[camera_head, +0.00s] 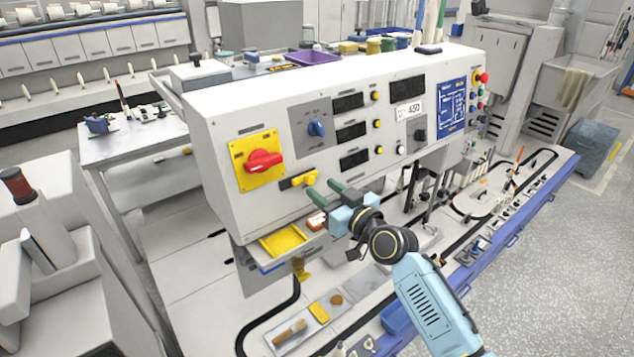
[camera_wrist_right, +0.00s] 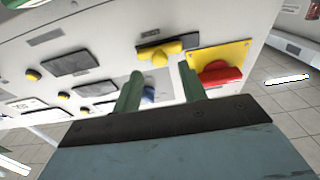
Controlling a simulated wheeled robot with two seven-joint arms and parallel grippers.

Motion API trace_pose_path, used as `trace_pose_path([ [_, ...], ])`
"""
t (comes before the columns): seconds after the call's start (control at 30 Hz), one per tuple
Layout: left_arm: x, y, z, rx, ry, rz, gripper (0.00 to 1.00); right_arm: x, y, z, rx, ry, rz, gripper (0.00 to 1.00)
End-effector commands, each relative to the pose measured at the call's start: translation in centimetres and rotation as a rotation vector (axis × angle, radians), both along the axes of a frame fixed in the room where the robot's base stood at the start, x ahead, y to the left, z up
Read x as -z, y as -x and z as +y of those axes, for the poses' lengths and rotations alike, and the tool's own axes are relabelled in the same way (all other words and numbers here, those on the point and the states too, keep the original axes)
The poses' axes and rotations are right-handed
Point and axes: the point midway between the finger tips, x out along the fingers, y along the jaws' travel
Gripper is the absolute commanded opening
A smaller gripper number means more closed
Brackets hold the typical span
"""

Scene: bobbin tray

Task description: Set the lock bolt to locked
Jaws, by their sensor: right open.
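The lock bolt (camera_head: 297,180) is a small yellow slide on a dark plate, low on the white control panel, right of the red rotary switch (camera_head: 264,161). In the right wrist view the bolt (camera_wrist_right: 172,47) shows a yellow bar with a round knob. I cannot tell from its marks whether it is locked. My right gripper (camera_head: 323,190) is open and empty, its green fingers pointing at the panel close to the bolt. In the right wrist view the knob appears between the fingertips (camera_wrist_right: 159,70), with a gap to the panel that I cannot judge. My left gripper is out of view.
A blue knob (camera_head: 316,128) sits above the bolt on the panel. A yellow tray (camera_head: 283,241) juts out below it, near my right gripper. Dark displays and buttons lie to the right. The workbench (camera_head: 345,285) below holds small parts.

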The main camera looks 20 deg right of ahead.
Motion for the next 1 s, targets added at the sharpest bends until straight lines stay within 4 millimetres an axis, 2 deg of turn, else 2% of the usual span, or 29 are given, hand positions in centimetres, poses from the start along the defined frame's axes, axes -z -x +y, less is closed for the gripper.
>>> trace_pose_path([
  [0.1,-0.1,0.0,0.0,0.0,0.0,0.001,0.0,-0.1,-1.6,0.6,-0.001,-0.002,0.001,0.42],
  [0.23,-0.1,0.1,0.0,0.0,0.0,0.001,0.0,0.0,-2.7,1.0,0.0,-0.001,-0.001,0.42],
  [0.63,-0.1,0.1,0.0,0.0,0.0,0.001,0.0,0.0,-3.2,1.2,0.0,-0.001,0.0,0.42],
  [0.93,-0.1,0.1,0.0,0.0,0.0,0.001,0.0,0.0,-3.2,1.2,0.0,-0.001,0.0,0.02],
  [1.0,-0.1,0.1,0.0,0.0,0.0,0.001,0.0,0.0,-3.2,1.2,0.0,-0.001,0.0,0.0],
])
